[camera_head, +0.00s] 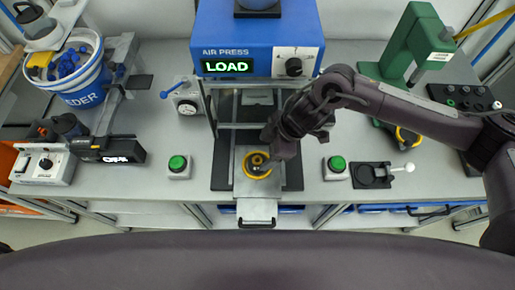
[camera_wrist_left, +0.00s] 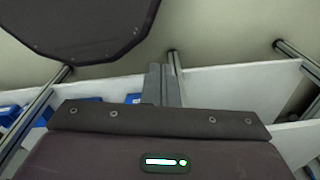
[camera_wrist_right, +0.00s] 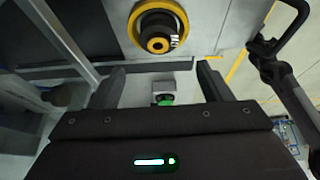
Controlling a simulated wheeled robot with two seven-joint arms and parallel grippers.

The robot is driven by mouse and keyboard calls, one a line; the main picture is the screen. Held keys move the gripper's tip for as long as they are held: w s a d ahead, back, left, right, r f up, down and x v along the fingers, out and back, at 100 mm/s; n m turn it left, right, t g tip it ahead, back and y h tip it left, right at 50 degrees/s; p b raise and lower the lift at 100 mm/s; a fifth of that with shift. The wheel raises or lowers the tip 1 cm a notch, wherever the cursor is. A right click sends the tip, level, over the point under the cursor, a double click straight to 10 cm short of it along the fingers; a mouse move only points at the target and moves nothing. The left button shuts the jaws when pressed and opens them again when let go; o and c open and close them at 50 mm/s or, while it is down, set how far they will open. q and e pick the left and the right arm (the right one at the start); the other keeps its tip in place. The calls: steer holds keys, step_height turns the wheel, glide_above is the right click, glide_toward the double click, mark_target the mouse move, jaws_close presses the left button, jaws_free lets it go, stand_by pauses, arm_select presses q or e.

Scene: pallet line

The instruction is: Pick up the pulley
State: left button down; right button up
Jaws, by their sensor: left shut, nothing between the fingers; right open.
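The pulley (camera_head: 256,166), a yellow ring with a dark hub and yellow centre, sits on the drawn-out metal tray of the blue press. It also shows at the top of the right wrist view (camera_wrist_right: 157,30). My right gripper (camera_head: 273,150) is close by the pulley's upper right in the head view; its fingertips are hard to make out there. In the right wrist view (camera_wrist_right: 161,78) its two fingers stand wide apart, with nothing between them and the pulley beyond the tips. My left gripper (camera_wrist_left: 163,83) is shut and empty, near white panels and metal posts; it is out of the head view.
The blue press (camera_head: 262,40) reads LOAD and stands behind the tray. Green buttons (camera_head: 178,163) (camera_head: 335,164) flank the tray. A feeder bucket (camera_head: 80,75) stands left; a green press (camera_head: 412,45) and another yellow-ringed part (camera_head: 406,137) are right. A dark fixture (camera_head: 372,175) lies front right.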

mark_target(260, 160)
steer(key=f, duration=0.1)
steer(key=p, duration=0.1)
steer(key=f, duration=0.1)
steer(key=shift+d+f+h, duration=0.25)
steer(key=shift+f+h, duration=0.05)
steer(key=p+x, duration=0.2)
steer(key=x, duration=0.2)
steer(key=shift+w+a+f, duration=0.1)
steer(key=shift+a+f, duration=0.05)
steer(key=shift+f, duration=0.25)
arm_select(q)
step_height(260, 160, up, 3)
steer(key=shift+s+r, duration=0.1)
arm_select(e)
steer(key=c, duration=1.1)
